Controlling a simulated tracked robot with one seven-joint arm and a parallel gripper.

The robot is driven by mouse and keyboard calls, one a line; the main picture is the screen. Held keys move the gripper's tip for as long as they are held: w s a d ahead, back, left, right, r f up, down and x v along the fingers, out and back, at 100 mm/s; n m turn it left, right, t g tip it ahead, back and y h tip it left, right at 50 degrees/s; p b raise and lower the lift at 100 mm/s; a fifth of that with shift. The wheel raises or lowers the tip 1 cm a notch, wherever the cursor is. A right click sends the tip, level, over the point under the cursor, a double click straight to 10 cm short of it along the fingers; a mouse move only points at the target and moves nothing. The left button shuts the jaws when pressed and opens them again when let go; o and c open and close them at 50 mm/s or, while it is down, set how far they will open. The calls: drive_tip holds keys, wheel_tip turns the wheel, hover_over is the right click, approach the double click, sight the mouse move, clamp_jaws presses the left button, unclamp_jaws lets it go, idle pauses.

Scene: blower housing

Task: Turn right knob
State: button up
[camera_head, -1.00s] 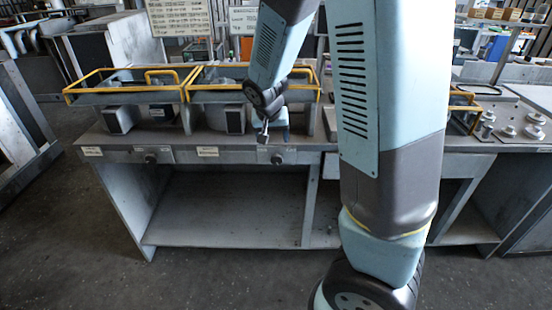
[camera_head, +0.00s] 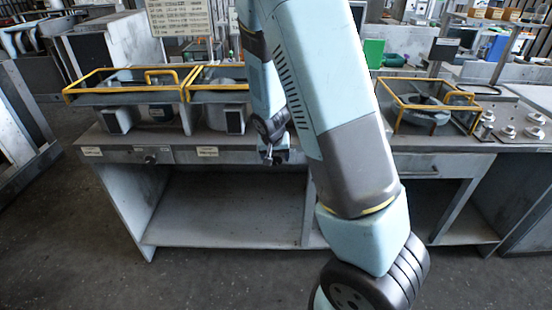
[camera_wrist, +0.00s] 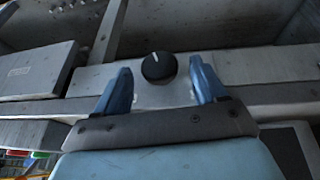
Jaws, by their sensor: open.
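A round black knob (camera_wrist: 158,67) with a white pointer line shows in the wrist view, on a pale plate on the bench front. The line points up and slightly left in the picture. My gripper (camera_wrist: 160,76) is open, its two blue fingers to the left and right of the knob with a visible gap on each side. How far the tips are from the panel is hard to tell. In the head view my gripper (camera_head: 271,156) is at the bench front and hides the knob there. Another dark knob (camera_head: 150,159) is on the front further left.
The grey bench (camera_head: 215,182) has an open shelf below. Yellow-railed housings (camera_head: 130,84) stand on top, with another (camera_head: 425,102) at the right. A panel with several round knobs (camera_head: 508,125) is at the far right. The floor in front is clear.

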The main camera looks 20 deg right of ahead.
drive_tip(key=shift+w+d+f, duration=0.15)
drive_tip(key=shift+w+f, duration=0.1)
drive_tip(key=shift+f, duration=0.35)
drive_tip(key=shift+c, duration=0.5)
drive_tip(key=c, duration=1)
drive_tip(key=shift+o, duration=0.2)
